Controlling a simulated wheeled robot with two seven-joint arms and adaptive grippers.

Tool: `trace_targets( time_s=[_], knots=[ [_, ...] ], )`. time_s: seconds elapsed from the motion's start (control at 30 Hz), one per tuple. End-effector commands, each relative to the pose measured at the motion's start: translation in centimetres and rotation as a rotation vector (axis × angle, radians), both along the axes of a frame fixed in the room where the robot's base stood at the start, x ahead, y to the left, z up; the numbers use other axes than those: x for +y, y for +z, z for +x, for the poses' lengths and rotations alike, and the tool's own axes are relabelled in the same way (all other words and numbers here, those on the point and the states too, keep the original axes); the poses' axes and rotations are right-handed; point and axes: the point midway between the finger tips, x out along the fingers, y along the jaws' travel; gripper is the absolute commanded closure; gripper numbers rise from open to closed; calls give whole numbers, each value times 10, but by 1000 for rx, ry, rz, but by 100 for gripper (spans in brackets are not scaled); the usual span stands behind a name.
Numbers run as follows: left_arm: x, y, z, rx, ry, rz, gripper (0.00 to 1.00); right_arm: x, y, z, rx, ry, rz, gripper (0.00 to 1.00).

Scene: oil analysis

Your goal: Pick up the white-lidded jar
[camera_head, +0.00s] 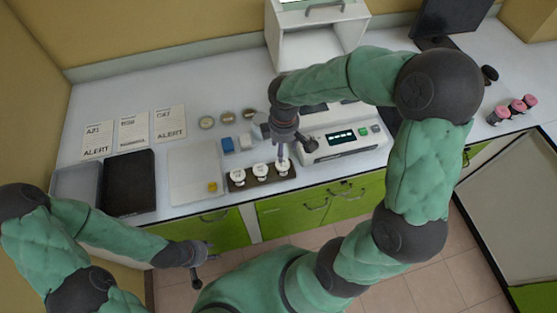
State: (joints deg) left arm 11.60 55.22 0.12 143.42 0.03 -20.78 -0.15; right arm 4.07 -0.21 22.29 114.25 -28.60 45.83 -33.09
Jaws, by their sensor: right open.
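Three white-lidded jars stand in a row in a dark rack at the front edge of the counter: a left jar (237,176), a middle jar (260,170) and a right jar (282,167). The dark rack (249,182) holds them upright. My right gripper (294,151) is open and points down just above and behind the right jar, partly covering it from view. I cannot tell whether a finger touches that jar. My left gripper (205,264) is open and empty, low in front of the counter, away from the jars.
An instrument with a green display (341,137) stands right of the rack. A black tray (128,185) is further left. Pink-topped items (516,107) stand far right.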

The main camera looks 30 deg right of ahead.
Motion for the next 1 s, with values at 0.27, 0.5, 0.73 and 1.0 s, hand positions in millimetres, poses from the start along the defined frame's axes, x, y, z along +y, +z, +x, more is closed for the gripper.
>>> trace_targets(
  time_s=[0.27,0.5,0.73,1.0],
  knots=[
    [0,-11,-1,1,0,0,60,0,-41,-1,4,0,0,43],
    [0,-14,0,1,0,0,60,2,-52,-1,3,-1,1,43],
    [0,-25,0,1,0,0,60,6,-83,-2,4,-1,2,43],
    [0,-28,0,1,0,0,60,6,-97,-1,0,-1,3,43]
  ],
)
